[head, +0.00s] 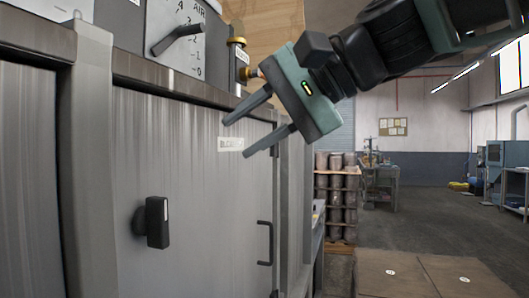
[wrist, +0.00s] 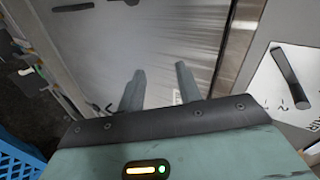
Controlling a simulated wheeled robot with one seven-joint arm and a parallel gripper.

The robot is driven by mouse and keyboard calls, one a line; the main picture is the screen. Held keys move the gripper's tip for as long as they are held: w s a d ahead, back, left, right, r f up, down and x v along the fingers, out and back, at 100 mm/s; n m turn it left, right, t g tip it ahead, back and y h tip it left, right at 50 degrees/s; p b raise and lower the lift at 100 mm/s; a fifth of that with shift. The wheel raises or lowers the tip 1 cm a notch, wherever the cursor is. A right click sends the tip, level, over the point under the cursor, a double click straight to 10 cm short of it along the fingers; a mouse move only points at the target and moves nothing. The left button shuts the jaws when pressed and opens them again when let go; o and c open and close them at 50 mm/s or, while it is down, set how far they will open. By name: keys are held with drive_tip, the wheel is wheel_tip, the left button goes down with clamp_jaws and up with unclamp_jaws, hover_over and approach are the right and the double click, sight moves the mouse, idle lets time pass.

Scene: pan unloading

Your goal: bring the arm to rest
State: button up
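My gripper (head: 237,132) is raised in front of the grey metal cabinet, near its upper right part. Its two dark fingers are spread apart with nothing between them. The wrist view also shows my gripper (wrist: 158,84) open and empty, the fingers pointing at the cabinet face. My arm (head: 385,45) reaches in from the upper right of the head view. In the head view the fingers overlap the cabinet door (head: 190,190) near a small label; I cannot tell how far apart they are from it.
The door has a black latch knob (head: 156,222) and a dark pull handle (head: 265,242). A dial plate with a lever (head: 178,38) sits above. A blue crate (wrist: 18,155) shows at lower left in the wrist view.

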drive_tip(key=s+d+f+n+g+h, duration=0.1)
drive_tip(key=s+d+f+n+h, duration=0.1)
drive_tip(key=f, duration=0.6)
drive_tip(key=s+d+f+n+g+h, duration=0.1)
drive_tip(key=s+d+f+h, duration=0.15)
drive_tip(key=f, duration=0.55)
drive_tip(key=s+d+f+n+g+h, duration=0.1)
drive_tip(key=s+f+n, duration=0.15)
drive_tip(key=f, duration=0.55)
drive_tip(key=s+d+f+n+g+h, duration=0.1)
drive_tip(key=s+d+f+n+h, duration=0.3)
drive_tip(key=s+d+f, duration=0.5)
wheel_tip(320, 180, down, 4)
drive_tip(key=shift+d+f+h, duration=0.1)
drive_tip(key=shift+d+h, duration=0.35)
drive_tip(key=shift+d, duration=0.3)
drive_tip(key=shift+s+a+n, duration=0.1)
drive_tip(key=shift+s+n, duration=0.05)
drive_tip(key=shift+n, duration=0.1)
